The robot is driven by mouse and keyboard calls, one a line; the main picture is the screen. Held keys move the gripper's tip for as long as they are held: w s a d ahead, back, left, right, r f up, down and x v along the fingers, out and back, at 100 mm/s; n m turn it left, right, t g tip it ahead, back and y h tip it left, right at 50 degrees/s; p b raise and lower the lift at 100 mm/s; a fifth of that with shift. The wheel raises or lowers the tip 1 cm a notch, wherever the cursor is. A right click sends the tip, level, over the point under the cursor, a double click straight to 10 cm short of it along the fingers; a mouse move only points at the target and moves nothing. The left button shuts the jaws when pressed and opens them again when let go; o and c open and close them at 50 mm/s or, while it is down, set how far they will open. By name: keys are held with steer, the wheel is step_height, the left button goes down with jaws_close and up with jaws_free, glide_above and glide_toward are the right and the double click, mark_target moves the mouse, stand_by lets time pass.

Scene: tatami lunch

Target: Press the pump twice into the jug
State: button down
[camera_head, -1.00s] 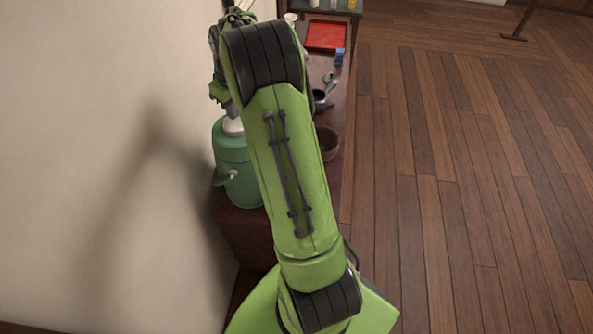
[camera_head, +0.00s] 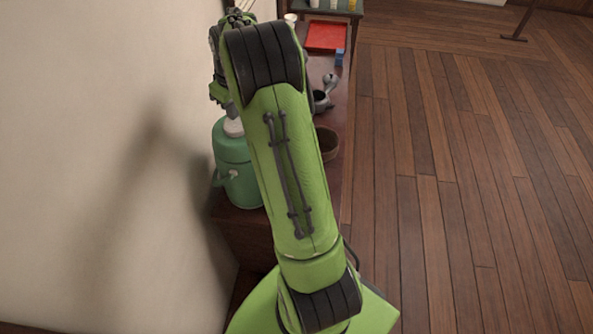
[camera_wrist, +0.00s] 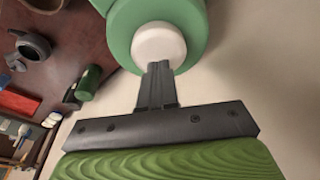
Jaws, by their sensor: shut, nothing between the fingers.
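The green pump dispenser (camera_head: 236,165) stands on the dark table against the wall, partly behind my arm in the head view. Its round white pump top (camera_wrist: 158,46) shows in the wrist view, and a part of it in the head view (camera_head: 233,127). My gripper (camera_wrist: 159,68) is shut and empty, with its fingertips overlapping the near edge of the pump top. In the head view my gripper is just above the pump top; I cannot tell whether they touch. A grey vessel with a handle (camera_wrist: 34,46), perhaps the jug, stands on the table apart from the dispenser.
A brown bowl (camera_head: 328,143) sits near the table's right edge, partly behind my arm. A red tray (camera_head: 326,37) and a small blue item (camera_head: 339,57) lie farther back. A dark green cylinder (camera_wrist: 89,82) lies near the gripper. The wall is close on the left; wooden floor is clear on the right.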

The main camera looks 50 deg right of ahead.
mark_target(236, 122)
steer(key=shift+f, duration=0.1)
stand_by(0.5)
steer(key=shift+f+b, duration=1.35)
steer(key=shift+f, duration=0.35)
steer(key=shift+s, duration=0.1)
steer(key=shift+r, duration=0.1)
steer(key=shift+r+p, duration=1.55)
steer(key=shift+r, duration=0.1)
steer(key=shift+f, duration=0.15)
steer(key=shift+f+b, duration=1.25)
steer(key=shift+f, duration=0.3)
steer(key=shift+r+p, duration=1.45)
steer(key=shift+r, duration=0.25)
